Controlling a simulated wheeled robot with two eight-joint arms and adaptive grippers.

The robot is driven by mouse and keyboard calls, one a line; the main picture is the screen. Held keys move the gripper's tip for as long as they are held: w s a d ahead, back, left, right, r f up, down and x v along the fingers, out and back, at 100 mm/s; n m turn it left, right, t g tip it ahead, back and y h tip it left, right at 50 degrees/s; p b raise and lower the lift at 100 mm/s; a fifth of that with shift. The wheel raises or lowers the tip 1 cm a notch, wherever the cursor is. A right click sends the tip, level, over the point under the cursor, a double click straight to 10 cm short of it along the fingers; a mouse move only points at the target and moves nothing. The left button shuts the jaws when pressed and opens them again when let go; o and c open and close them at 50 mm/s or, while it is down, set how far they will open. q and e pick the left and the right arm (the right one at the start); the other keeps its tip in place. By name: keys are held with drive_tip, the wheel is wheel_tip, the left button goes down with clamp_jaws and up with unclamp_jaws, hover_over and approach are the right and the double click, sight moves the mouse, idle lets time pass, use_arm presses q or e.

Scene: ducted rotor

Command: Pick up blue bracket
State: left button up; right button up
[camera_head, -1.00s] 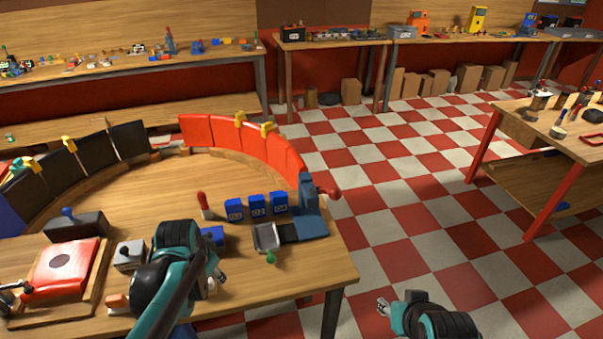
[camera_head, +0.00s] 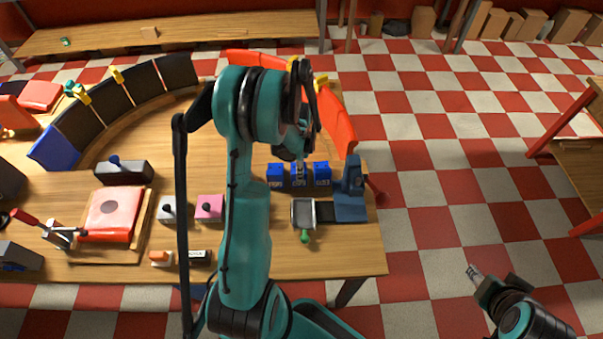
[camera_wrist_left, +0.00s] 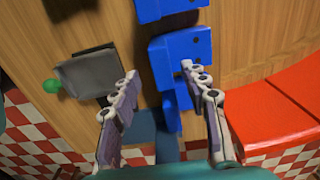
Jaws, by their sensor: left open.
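Three blue brackets stand in a row near the right end of the workbench in the head view: a left one (camera_head: 275,176), a middle one (camera_head: 298,182) and a right one (camera_head: 322,174). My left gripper (camera_head: 300,165) points down over this row, partly hidden by its own arm. In the left wrist view my left gripper (camera_wrist_left: 158,70) is open and empty, with a blue bracket (camera_wrist_left: 182,50) just ahead of its fingertips, nearer the right finger. Another bracket (camera_wrist_left: 165,7) is cut off at the top edge. My right gripper (camera_head: 474,275) is away over the floor, its jaws too small to judge.
A grey tray (camera_head: 303,214) with a green knob and a dark blue stand (camera_head: 350,205) are close to the brackets. Curved red panels (camera_head: 338,125) stand behind them. A pink block (camera_head: 209,207) and a red pad (camera_head: 110,212) lie to the left on the workbench (camera_head: 330,262).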

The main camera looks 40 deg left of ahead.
use_arm(q)
drive_tip(key=f, duration=0.3)
drive_tip(key=shift+w+a, duration=0.1)
drive_tip(key=shift+a, duration=0.15)
drive_tip(key=shift+f, duration=0.45)
clamp_jaws()
drive_tip(key=shift+r, duration=0.1)
